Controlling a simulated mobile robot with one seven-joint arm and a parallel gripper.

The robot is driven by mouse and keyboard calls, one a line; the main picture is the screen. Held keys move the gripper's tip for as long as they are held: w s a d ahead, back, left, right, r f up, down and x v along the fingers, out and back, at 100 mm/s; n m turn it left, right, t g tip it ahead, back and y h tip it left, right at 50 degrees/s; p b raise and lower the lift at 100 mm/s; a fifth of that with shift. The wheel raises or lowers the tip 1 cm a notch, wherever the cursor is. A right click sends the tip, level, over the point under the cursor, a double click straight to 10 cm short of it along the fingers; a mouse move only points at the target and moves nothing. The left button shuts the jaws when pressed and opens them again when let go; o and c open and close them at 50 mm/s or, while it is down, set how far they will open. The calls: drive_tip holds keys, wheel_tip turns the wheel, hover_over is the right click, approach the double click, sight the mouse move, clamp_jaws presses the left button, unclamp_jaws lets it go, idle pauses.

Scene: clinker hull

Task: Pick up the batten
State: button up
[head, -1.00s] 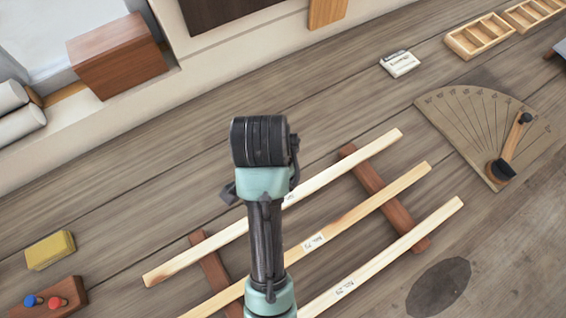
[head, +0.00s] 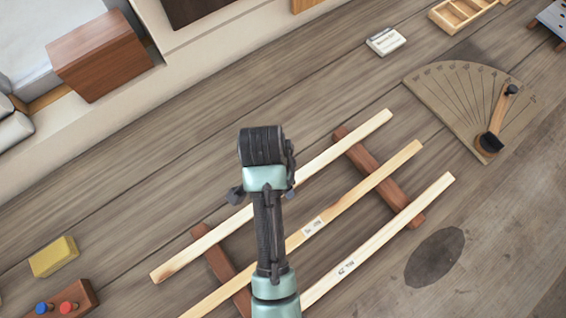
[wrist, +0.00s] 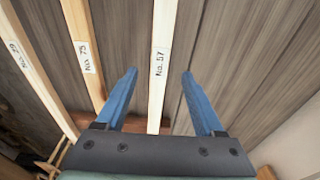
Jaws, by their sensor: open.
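Three pale battens lie side by side across two red-brown bearers. In the wrist view they are labelled No. 57 (wrist: 163,50), No. 75 (wrist: 85,55) and No. 29 (wrist: 25,62). In the head view, the No. 57 batten (head: 345,139) is the uppermost, No. 75 (head: 375,178) is the middle one and No. 29 (head: 405,215) the lowest. My gripper (wrist: 160,73) is open, with its blue fingers on either side of the No. 57 batten in the wrist view. Its height above the batten is unclear. In the head view my arm hides the fingers and part of this batten.
The bearers (head: 360,157) support the battens. A fan-shaped board with a pivoted arm (head: 450,95) lies at the right. A yellow block (head: 54,257) and a wooden block with red and blue pegs (head: 75,300) lie lower left. A wooden box (head: 100,55) stands upper left.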

drive_tip(key=shift+w+d+f+p, duration=0.15)
drive_tip(key=shift+f+p, duration=0.15)
drive_tip(key=shift+f, duration=0.95)
drive_tip(key=shift+d+f+p, duration=0.1)
drive_tip(key=shift+f+p, duration=0.2)
drive_tip(key=shift+f, duration=0.9)
clamp_jaws()
